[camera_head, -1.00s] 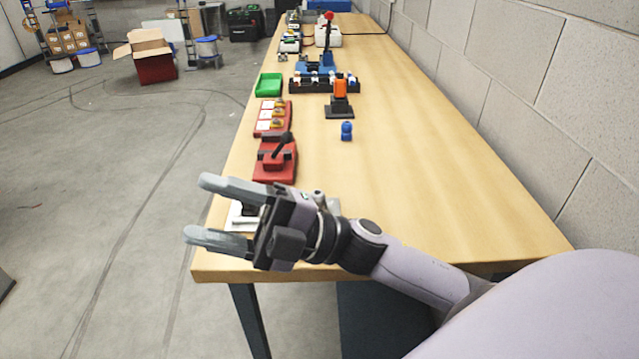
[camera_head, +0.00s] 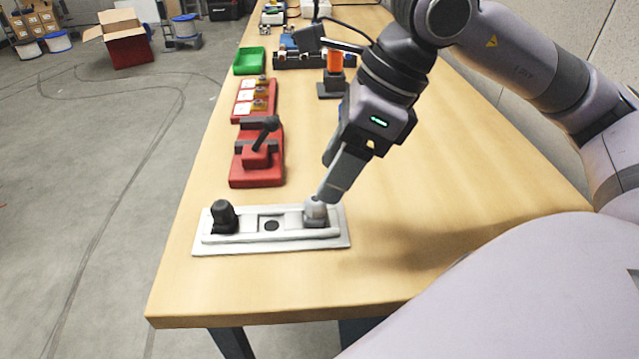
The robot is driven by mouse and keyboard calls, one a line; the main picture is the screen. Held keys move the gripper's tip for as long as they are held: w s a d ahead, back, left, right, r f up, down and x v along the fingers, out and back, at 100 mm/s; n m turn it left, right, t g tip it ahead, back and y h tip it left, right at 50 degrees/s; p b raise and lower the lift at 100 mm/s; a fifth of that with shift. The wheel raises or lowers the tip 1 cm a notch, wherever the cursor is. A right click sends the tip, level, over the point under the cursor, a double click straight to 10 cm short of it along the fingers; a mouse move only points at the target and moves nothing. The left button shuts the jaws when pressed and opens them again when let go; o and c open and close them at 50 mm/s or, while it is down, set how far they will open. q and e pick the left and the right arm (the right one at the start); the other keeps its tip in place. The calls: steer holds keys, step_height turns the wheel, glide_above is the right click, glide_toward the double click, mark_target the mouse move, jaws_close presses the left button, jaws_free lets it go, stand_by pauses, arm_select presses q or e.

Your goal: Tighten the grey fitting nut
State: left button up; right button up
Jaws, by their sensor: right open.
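The grey fitting nut (camera_head: 314,214) stands at the right end of a white plate (camera_head: 335,243) near the front of the bench. My right gripper (camera_head: 329,192) comes down from the upper right, with its fingertips at the top right of the nut. It is open. One finger covers part of the nut's right side, and I cannot tell whether it touches. My left gripper is not in view.
A black knob (camera_head: 223,217) stands on the plate's left end. Behind it are a red block with a black lever (camera_head: 257,165), a red tray (camera_head: 254,100) and a green bin (camera_head: 249,61). The bench (camera_head: 400,190) is clear right of the plate.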

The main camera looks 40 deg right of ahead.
mark_target(316, 205)
steer(key=shift+t+h, duration=0.3)
steer(key=f, duration=0.2)
steer(key=w+f, duration=0.1)
steer(key=f, duration=0.1)
steer(key=w+f, duration=0.1)
steer(key=f, duration=0.1)
steer(key=shift+w+a+f+b, duration=0.15)
steer(key=shift+b, duration=0.25)
steer(key=shift+c, duration=0.2)
steer(key=c, duration=1)
